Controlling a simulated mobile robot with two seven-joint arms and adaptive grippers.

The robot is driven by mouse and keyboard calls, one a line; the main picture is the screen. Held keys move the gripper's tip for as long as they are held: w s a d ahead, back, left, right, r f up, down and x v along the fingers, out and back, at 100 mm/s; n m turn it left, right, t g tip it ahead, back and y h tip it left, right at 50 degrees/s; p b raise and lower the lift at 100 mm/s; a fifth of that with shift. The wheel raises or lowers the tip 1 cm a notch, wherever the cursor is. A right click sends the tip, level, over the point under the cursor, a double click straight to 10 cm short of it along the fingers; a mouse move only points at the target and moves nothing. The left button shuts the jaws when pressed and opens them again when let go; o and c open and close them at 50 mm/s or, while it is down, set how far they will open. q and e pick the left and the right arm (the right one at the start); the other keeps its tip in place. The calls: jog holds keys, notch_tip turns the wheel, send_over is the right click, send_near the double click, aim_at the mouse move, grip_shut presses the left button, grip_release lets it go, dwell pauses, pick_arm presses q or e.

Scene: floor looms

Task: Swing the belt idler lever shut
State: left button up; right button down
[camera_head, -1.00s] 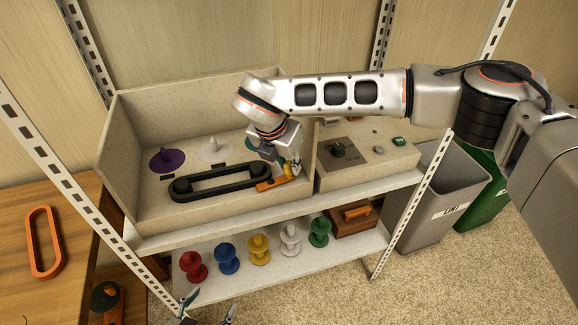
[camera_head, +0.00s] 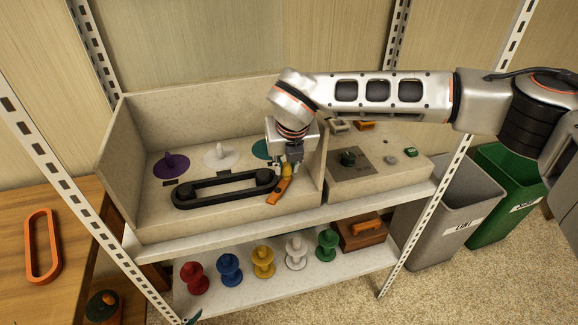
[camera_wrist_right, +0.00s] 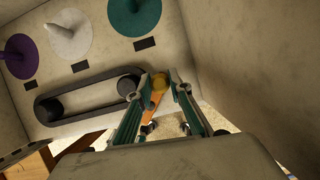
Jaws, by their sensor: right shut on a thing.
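The belt idler lever (camera_head: 281,191) is an orange bar with a yellow knob (camera_head: 287,170), at the right end of the black belt loop (camera_head: 225,190). My right gripper (camera_head: 288,166) is shut on the yellow knob, coming from above. In the right wrist view the knob (camera_wrist_right: 159,82) sits between the fingertips of the right gripper (camera_wrist_right: 160,84). The orange bar (camera_wrist_right: 152,116) runs from it towards the bottom, partly hidden by the fingers. A small teal tip of my left gripper (camera_head: 193,318) shows at the bottom edge; the rest is out of view.
Purple (camera_head: 170,163), white (camera_head: 220,157) and teal (camera_head: 262,150) discs stand behind the belt. A divider wall (camera_head: 318,165) rises close right of my gripper. A control panel (camera_head: 365,170) lies beyond it. Colored spools (camera_head: 262,262) stand on the lower shelf.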

jog(key=shift+a, duration=0.1)
dwell(0.5)
jog(key=c, duration=1.8)
grip_release()
jog(key=shift+r, duration=0.1)
jog(key=v, duration=1.2)
